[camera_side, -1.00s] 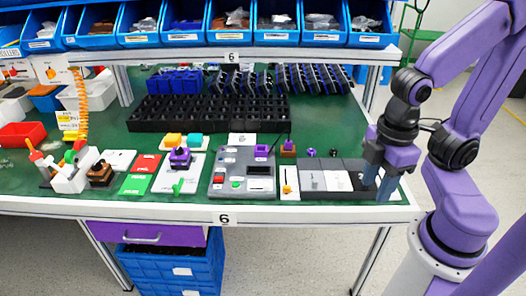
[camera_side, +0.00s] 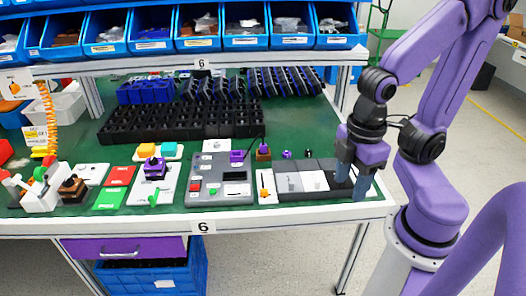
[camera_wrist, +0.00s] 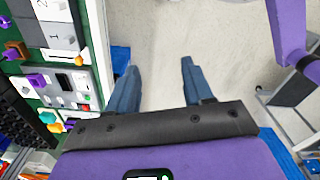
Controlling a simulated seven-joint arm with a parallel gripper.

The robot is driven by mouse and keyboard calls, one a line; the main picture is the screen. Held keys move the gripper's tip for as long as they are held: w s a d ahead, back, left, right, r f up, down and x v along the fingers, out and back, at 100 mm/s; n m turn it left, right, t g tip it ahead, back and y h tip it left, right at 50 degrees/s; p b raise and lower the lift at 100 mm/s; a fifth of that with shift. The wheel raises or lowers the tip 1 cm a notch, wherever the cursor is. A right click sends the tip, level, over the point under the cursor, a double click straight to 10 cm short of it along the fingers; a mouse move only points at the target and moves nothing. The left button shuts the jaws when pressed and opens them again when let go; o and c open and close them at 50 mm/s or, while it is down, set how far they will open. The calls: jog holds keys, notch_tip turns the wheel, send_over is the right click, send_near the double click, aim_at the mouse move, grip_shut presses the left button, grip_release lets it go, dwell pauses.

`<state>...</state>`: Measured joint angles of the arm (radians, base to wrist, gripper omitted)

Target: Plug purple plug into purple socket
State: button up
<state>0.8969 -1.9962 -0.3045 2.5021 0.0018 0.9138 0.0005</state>
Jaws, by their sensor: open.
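A small purple block (camera_side: 237,156), which looks like the purple socket, sits on the grey panel (camera_side: 210,190). Just right of it, a brown block with a purple part (camera_side: 263,151) stands on the table with a thin black line above it. A small dark purple piece (camera_side: 287,154) lies further right. I cannot tell for sure which of these is the plug. My gripper (camera_side: 352,183) is open and empty, pointing down at the table's right front corner, right of all of them. In the wrist view my open fingers (camera_wrist: 158,66) have only floor between them.
A purple-topped black device (camera_side: 155,168) stands left of the panel. Grey and white switch tiles (camera_side: 301,181) lie between the panel and my gripper. A black slotted tray (camera_side: 180,123) and blue bins (camera_side: 244,25) are behind. The table's front edge (camera_side: 300,214) is close.

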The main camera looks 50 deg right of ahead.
jog(key=w+d+m, duration=0.1)
jog(key=w+m, duration=0.1)
jog(key=w, duration=2.6)
jog(key=m, duration=0.2)
send_over(263, 143)
notch_tip(263, 143, down, 6)
jog(key=f, duration=1)
jog(key=shift+s+d+f, duration=0.15)
jog(key=shift+d+f, duration=0.2)
jog(key=shift+f, duration=0.05)
jog(key=shift+w+a+f, duration=0.1)
jog(key=shift+a+f, duration=0.05)
jog(key=shift+f, duration=1.35)
jog(key=shift+w+a+f, duration=0.1)
jog(key=shift+f, duration=1.4)
grip_shut()
